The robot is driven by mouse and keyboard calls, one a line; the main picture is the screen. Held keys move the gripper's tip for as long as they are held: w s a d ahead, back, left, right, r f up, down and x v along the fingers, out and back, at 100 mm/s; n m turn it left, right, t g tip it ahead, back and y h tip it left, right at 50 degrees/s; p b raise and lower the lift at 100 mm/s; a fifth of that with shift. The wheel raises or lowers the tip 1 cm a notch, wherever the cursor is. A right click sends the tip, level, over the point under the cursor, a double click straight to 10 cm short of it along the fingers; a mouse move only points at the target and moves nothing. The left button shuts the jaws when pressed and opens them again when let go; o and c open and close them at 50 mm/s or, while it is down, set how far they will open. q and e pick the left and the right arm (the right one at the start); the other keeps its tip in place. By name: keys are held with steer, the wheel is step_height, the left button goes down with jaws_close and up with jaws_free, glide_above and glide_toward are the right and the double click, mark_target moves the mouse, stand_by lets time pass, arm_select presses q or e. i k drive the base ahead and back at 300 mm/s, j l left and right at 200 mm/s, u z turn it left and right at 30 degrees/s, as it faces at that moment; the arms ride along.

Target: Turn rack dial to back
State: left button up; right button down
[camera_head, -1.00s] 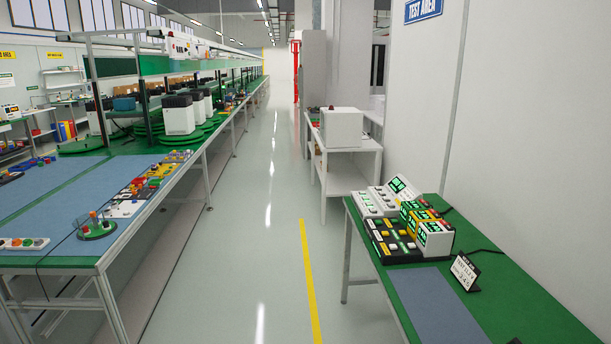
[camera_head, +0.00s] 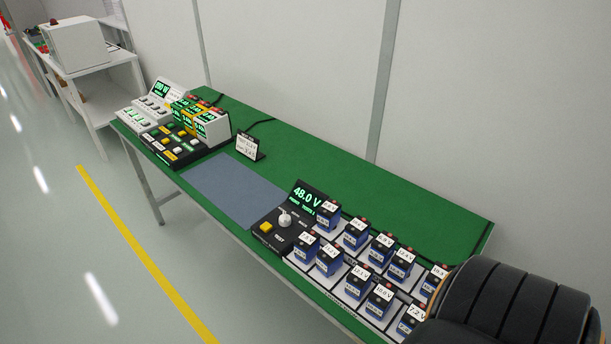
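A black control box (camera_head: 262,232) stands on the green bench, with a white round dial (camera_head: 285,220) on its sloped top. Its green display (camera_head: 313,199) reads 48.0 V, and a yellow button (camera_head: 265,227) is to the left of the dial. The dial's pointing direction and the small labels around it are too small to read surely. To the right is a rack (camera_head: 338,297) with several blue battery packs (camera_head: 329,258) carrying voltage tags. Neither of my grippers is in view. A large dark ribbed shape at the bottom right hides the rack's near right end.
The green bench (camera_head: 330,165) runs along a white wall. A blue-grey mat (camera_head: 237,184) left of the control box is bare. Farther left are a sign stand (camera_head: 250,147) and several button panels with green displays (camera_head: 185,120). Floor in front is clear, with a yellow line (camera_head: 140,250).

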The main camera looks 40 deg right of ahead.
mark_target(284, 220)
steer(key=z, duration=1.65)
steer(key=k+j+z, duration=0.15)
steer(key=j+z, duration=0.15)
steer(key=k+j+z, duration=0.25)
steer(key=i+j, duration=0.1)
